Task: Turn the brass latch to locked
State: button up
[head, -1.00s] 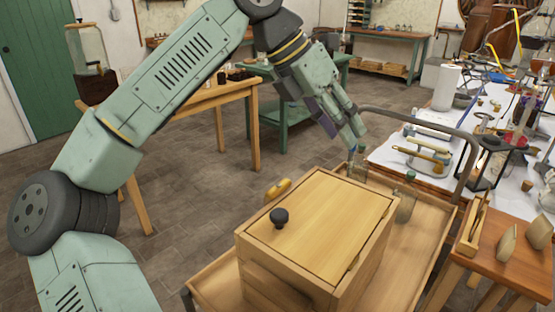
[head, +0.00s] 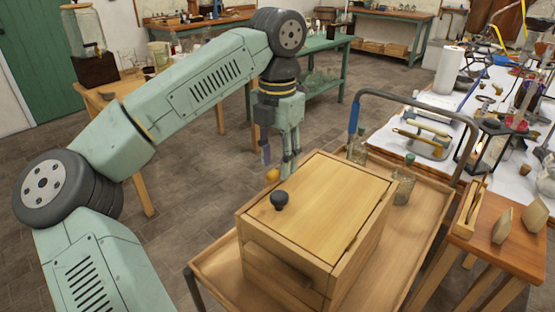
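A yellow-gold piece (head: 272,174), which looks like the brass latch, shows at the far left edge of the wooden box (head: 345,188). The box has a closed lid with a black knob (head: 280,200). My gripper (head: 289,170) points down just behind the box's far edge, right beside the gold piece.
The box stands on a wooden cart (head: 215,265) with a raised rim and a grey rail handle (head: 420,103). A stoppered glass bottle (head: 404,185) stands behind the box on the right. A cluttered white bench (head: 525,185) is at right. The floor at left is open.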

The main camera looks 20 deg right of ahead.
jog(key=shift+f, duration=0.6)
grip_shut()
